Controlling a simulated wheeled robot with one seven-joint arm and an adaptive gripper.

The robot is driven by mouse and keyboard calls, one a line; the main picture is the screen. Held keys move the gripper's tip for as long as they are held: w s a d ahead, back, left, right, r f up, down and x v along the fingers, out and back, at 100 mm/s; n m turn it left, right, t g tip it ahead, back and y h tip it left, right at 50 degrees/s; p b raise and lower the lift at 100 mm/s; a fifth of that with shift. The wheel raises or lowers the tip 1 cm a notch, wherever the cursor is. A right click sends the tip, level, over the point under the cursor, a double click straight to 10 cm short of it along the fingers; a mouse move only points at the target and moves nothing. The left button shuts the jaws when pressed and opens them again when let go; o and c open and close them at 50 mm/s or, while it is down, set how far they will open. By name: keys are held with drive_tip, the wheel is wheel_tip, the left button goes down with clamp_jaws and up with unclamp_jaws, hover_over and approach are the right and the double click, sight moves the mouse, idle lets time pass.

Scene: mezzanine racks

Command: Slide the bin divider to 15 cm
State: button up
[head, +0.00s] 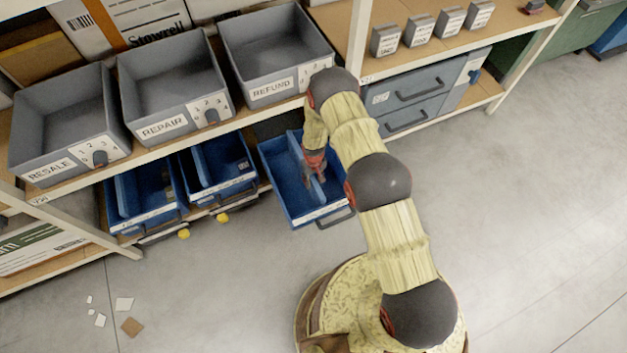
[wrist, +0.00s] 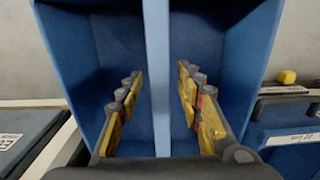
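The blue bin (head: 275,185) stands out in front of the lower shelf, below the REFUND bin. In the wrist view its blue divider (wrist: 157,75) runs upright down the middle of the picture, between the two side walls of the bin (wrist: 68,65). My gripper (head: 315,172) reaches down into the bin. In the wrist view my gripper (wrist: 159,85) is open, with one yellow-padded finger on each side of the divider. A gap shows between each finger and the divider. No scale on this bin is readable, and my arm hides part of it in the head view.
Grey bins marked RESALE (head: 60,140), REPAIR (head: 165,125) and REFUND (head: 275,90) stand on the shelf above. Two more blue bins (head: 150,215) (head: 222,185) sit to the left. Blue-grey drawers (head: 410,100) are to the right. Paper scraps (head: 124,304) lie on the open floor.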

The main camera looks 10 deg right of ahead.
drive_tip(key=shift+r, duration=0.1)
wheel_tip(320, 180, up, 12)
idle(0.6)
idle(0.4)
drive_tip(key=s+d+g, duration=0.1)
drive_tip(key=s+g, duration=0.1)
drive_tip(key=s, duration=0.6)
drive_tip(key=s+d+r+m+t, duration=0.1)
drive_tip(key=s+r, duration=0.6)
drive_tip(key=r, duration=1.1)
drive_tip(key=s+d+r+m+t, duration=0.1)
drive_tip(key=s+d+r+t, duration=0.3)
drive_tip(key=r, duration=1.5)
drive_tip(key=s+d+r+m+t, duration=0.1)
drive_tip(key=s+d+r+t, duration=0.1)
drive_tip(key=s+r, duration=0.9)
wheel_tip(320, 180, up, 8)
drive_tip(key=shift+d+f+t, duration=0.1)
drive_tip(key=shift+d+t, duration=0.2)
drive_tip(key=shift+d, duration=0.6)
drive_tip(key=shift+w, duration=0.1)
